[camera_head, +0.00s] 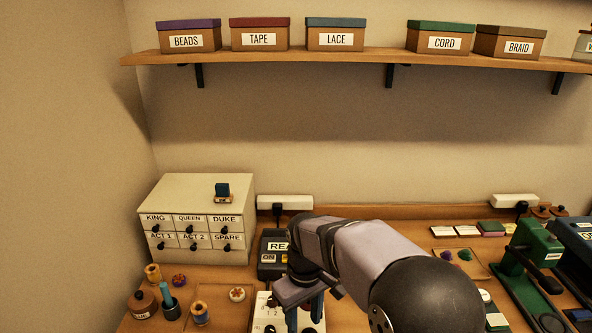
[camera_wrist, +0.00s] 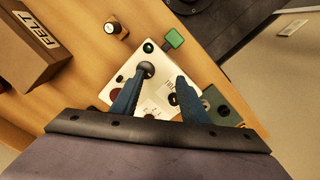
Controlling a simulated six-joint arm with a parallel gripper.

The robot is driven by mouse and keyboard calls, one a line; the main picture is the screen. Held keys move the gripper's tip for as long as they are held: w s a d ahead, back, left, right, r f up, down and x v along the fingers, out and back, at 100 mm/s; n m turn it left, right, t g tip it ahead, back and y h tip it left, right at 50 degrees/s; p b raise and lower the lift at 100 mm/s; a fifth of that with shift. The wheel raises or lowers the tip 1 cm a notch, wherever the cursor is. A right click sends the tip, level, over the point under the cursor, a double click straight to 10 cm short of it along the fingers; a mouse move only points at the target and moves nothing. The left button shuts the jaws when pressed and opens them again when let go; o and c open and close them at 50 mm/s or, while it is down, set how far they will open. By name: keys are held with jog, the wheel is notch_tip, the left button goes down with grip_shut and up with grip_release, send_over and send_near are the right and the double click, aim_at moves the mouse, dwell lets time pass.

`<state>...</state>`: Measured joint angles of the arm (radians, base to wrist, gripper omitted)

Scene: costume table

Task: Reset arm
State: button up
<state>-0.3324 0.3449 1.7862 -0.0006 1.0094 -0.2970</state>
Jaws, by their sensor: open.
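My gripper (camera_head: 305,312) hangs low over the table's front middle, pointing down, its dark jaw body partly hidden by my own arm. In the wrist view my gripper (camera_wrist: 165,78) has two blue fingers spread apart with nothing held between them. Below them is a white control panel (camera_wrist: 122,78) with a green round lamp, a green square tab, a dark red button and printed marks. A grey round knob (camera_wrist: 147,69) shows at the left fingertip; I cannot tell whether they touch. In the head view the panel (camera_head: 262,314) is partly covered by my gripper.
A dark box (camera_head: 270,262) labelled "REA…" stands behind the panel. A drawer cabinet (camera_head: 194,258) is at left, near spools and a glue pot (camera_head: 143,304). A green press (camera_head: 535,245) stands at right. A FELT box (camera_wrist: 30,50) shows in the wrist view.

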jog(key=s+d+f+m, duration=0.4)
jog(key=s+d+m, duration=0.3)
jog(key=s+d, duration=0.6)
jog(key=s, duration=0.3)
jog(key=shift+s+d+f, duration=0.15)
jog(key=shift+s+d, duration=0.05)
jog(key=shift+s, duration=0.15)
jog(key=shift+w, duration=0.1)
dwell(1.7)
